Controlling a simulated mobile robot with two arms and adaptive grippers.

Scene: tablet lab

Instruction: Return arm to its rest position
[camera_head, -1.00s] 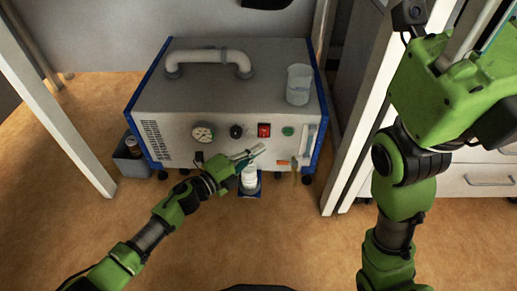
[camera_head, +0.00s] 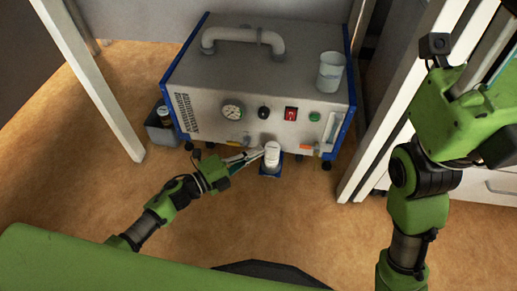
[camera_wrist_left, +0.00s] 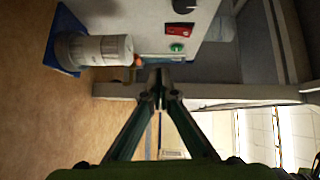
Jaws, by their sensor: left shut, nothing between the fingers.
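My left gripper (camera_head: 248,156) reaches in from the lower left, low in front of the grey machine (camera_head: 240,90).
A glass beaker (camera_head: 331,72) stands on top of the machine. A dark box with a small jar (camera_head: 164,116) sits left of the machine. White frame posts (camera_head: 90,80) stand at both sides. The brown floor (camera_head: 80,190) at the left is clear.

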